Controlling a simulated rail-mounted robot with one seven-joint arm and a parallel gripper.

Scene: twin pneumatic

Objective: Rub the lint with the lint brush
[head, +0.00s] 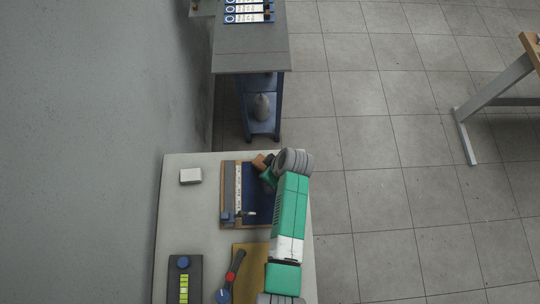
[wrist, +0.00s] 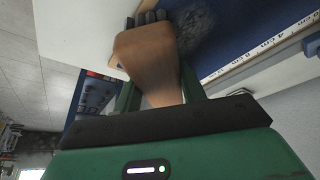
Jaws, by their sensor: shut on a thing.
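The lint brush has a tan wooden body (wrist: 147,52) and dark bristles (wrist: 150,17) at its far end. My gripper (wrist: 158,88) is shut on the brush, its green fingers on either side of the handle. In the head view the brush (head: 260,161) shows at the upper edge of the blue board (head: 256,207), beside my gripper (head: 268,174). A grey fuzzy patch, the lint (wrist: 197,32), lies on the blue surface just right of the bristles in the wrist view. I cannot tell whether the bristles touch it. My arm hides the lint in the head view.
A ruler strip (wrist: 262,48) runs along the blue surface. On the table (head: 190,220) are a white block (head: 190,176), a dark case with green pieces (head: 184,283) and a black and red tool (head: 234,272). A shelf unit (head: 250,50) stands beyond.

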